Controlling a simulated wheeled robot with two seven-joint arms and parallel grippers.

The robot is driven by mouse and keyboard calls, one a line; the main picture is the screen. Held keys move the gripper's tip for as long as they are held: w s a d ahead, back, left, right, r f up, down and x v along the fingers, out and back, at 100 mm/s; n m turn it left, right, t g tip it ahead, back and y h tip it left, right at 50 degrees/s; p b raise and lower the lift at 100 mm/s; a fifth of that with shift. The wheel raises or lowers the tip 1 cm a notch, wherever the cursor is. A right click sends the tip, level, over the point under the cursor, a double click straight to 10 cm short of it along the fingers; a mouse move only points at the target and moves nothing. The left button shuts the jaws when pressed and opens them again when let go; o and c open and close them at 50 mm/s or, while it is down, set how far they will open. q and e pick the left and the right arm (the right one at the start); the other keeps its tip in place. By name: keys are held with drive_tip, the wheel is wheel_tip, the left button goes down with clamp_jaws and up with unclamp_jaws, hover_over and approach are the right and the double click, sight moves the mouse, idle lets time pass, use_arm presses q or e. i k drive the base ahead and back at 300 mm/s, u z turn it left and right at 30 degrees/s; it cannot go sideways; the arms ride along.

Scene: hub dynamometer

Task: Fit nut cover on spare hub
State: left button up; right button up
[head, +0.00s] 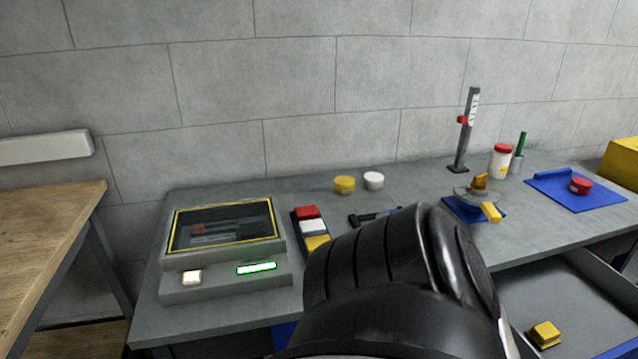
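On the bench, a blue pad (453,208) carries a disc-like part (462,192) with an orange-yellow piece (480,181) on top and a yellow block (491,212) at its edge; it may be the spare hub, but I cannot tell. A small yellow piece (545,333) lies in the open drawer at lower right. A red round cap (580,186) sits on a blue mat at the right. I cannot tell which piece is the nut cover. A large black link of my own arm fills the lower middle and hides part of the bench. Neither gripper shows.
A grey console (222,290) with a yellow-framed window stands at left. Beside it are a tray of red, white and yellow blocks (312,227), yellow (344,184) and white (373,180) round pieces. A gauge stand (464,135) and red-lidded jar (500,162) stand behind. An open drawer (545,290) juts out front right.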

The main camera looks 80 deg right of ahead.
sight(477, 191)
drive_tip(key=i, duration=0.95)
drive_tip(key=z, duration=3.5)
